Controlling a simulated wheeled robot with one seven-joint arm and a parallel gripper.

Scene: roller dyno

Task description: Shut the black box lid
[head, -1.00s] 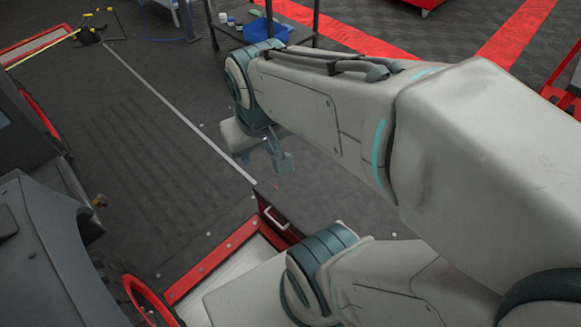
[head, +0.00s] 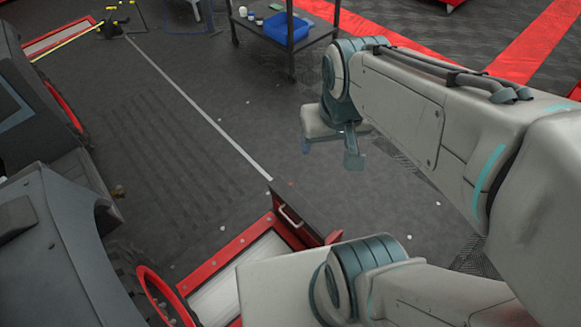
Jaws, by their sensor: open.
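My gripper (head: 331,151) hangs at the end of my arm, fingers apart and empty, above open grey floor. I cannot tell whether this is the black box of the task, and no raised lid is clear to see. My gripper is apart from it.
A grey vehicle (head: 50,240) fills the left side. A dark cart (head: 268,30) with a blue bin (head: 287,28) stands at the top. The middle floor is clear, with a white line and small pale specks.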

